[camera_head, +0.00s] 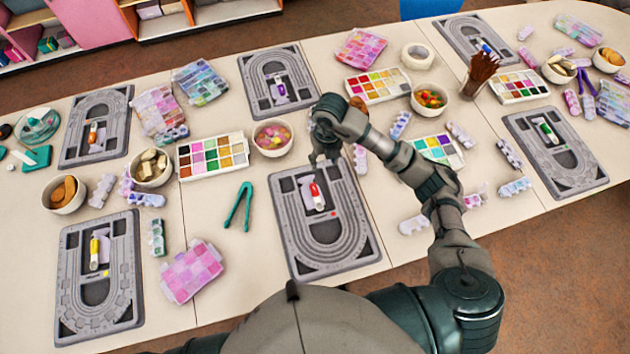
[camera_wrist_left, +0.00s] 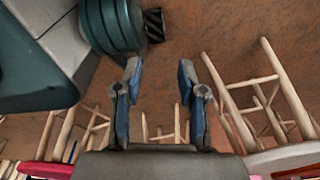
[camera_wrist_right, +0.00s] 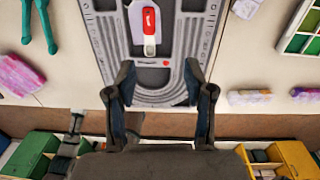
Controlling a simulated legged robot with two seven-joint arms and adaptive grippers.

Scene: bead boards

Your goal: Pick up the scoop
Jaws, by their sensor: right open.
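The scoop (camera_head: 316,196), white with a red handle, lies on the grey bead board (camera_head: 290,228) at the near middle of the table. In the right wrist view the scoop (camera_wrist_right: 148,25) lies beyond the fingertips, at the top of the picture, and is not touched. My right gripper (camera_wrist_right: 158,84) is open and empty, over the board's curved end in that view. In the head view it is partly hidden by its own arm, just above the scoop. My left gripper (camera_wrist_left: 160,66) is open and empty over the floor, off the table; the head view does not show it.
Green tweezers (camera_head: 238,206) lie left of the board. A bowl of colourful pieces (camera_head: 272,138) and a bead tray (camera_head: 212,155) stand behind them. Other boards hold similar scoops, such as the yellow one (camera_head: 95,252). Wooden stools (camera_wrist_left: 265,95) stand near my left gripper.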

